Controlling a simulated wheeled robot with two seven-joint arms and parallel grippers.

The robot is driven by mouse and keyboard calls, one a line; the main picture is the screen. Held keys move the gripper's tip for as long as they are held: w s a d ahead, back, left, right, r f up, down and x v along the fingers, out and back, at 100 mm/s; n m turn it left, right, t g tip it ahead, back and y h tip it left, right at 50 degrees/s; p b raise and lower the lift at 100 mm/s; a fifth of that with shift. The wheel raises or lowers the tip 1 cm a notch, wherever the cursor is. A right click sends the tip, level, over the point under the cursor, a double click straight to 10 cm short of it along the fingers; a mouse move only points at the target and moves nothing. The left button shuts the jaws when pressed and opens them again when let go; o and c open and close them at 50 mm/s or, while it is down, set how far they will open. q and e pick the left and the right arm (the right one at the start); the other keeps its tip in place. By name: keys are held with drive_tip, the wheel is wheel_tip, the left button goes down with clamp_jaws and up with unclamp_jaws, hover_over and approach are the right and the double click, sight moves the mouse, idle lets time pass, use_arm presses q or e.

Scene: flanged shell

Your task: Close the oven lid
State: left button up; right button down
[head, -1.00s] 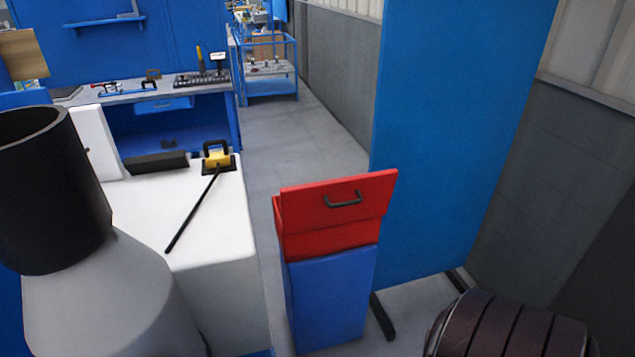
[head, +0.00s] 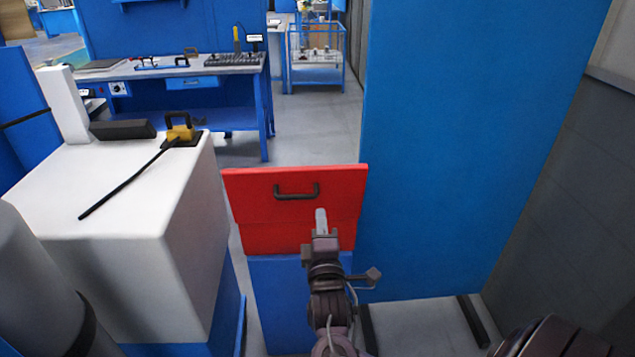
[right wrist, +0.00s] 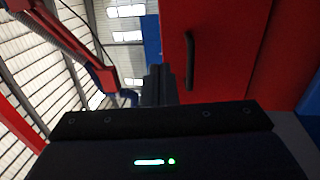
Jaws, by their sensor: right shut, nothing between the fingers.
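A red lid (head: 250,190) with a dark bar handle (head: 297,190) faces me on a red box (head: 270,238) on a blue stand. A crease runs across the red front below the handle; I cannot tell how far the lid stands open. My right gripper (head: 321,222) is shut and empty, its fingertips pointing up just below and right of the handle in the head view. It hides part of the red front; I cannot tell if it touches. In the right wrist view the lid (right wrist: 222,60) and handle (right wrist: 190,60) are close beside the gripper (right wrist: 158,88). My left gripper is out of view.
A white block (head: 110,200) with a yellow-and-black clamp-like piece (head: 180,130) and a thin black rod (head: 120,185) stands left of the red box. A tall blue panel (head: 460,150) stands close on the right. A workbench (head: 190,70) is behind, with clear floor between.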

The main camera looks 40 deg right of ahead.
sight(316, 170)
drive_tip(key=shift+p+x, duration=1)
drive_tip(key=shift+x, duration=5.3)
drive_tip(key=shift+f, duration=0.1)
